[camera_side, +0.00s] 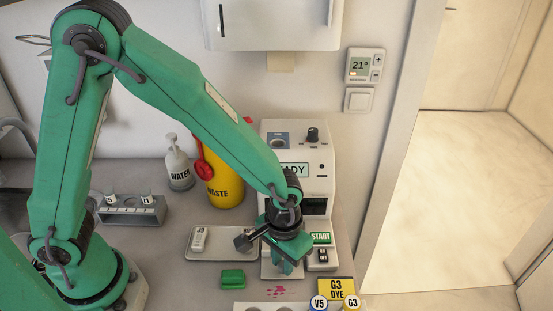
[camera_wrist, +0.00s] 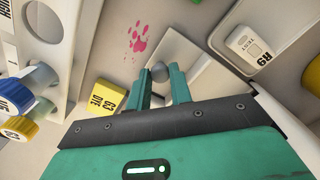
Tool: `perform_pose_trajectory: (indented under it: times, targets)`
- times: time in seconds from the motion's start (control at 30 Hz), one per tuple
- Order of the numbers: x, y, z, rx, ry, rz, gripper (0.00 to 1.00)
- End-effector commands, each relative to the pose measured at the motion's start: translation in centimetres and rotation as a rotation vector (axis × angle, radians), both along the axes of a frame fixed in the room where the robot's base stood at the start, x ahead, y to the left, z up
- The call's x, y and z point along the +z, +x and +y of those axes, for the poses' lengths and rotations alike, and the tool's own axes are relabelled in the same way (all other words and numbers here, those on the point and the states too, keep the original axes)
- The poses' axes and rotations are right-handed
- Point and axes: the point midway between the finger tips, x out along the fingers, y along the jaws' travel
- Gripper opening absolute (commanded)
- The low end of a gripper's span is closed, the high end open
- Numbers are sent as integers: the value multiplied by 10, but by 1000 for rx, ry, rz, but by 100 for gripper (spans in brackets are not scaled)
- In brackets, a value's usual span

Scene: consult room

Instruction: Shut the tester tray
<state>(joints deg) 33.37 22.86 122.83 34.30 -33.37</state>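The tester (camera_side: 270,140) is a white machine against the wall, with a display partly hidden by my arm and a green START button (camera_side: 320,238). The tester tray (camera_wrist: 182,50) shows in the wrist view as a pale flat plate with a round grey knob (camera_wrist: 159,73) at its edge. In the side view my gripper covers most of the tray area at the tester's front. My gripper (camera_wrist: 158,80) is open, with one finger on each side of the knob. I cannot tell whether the fingers touch it. My gripper (camera_side: 287,266) points down in the side view.
A grey tray (camera_side: 222,231) with a white test cassette (camera_side: 199,240) lies left of the gripper. A yellow G3 DYE box (camera_side: 337,288), a green block (camera_side: 232,278) and capped vials (camera_side: 352,302) are in front. A yellow waste bin (camera_side: 226,190) and water bottle (camera_side: 179,172) stand behind.

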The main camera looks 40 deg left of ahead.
Motion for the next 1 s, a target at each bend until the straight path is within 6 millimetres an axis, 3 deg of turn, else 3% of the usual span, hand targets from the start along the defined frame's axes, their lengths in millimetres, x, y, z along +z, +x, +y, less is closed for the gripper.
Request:
perform_pose_trajectory:
  times: [0.27,0.7,1.0]
  targets:
    - [0,2,2,1,0,0,0]
    - [1,35,34,2,-1,-2,0]
    - [1,36,35,0,-1,-2,0]
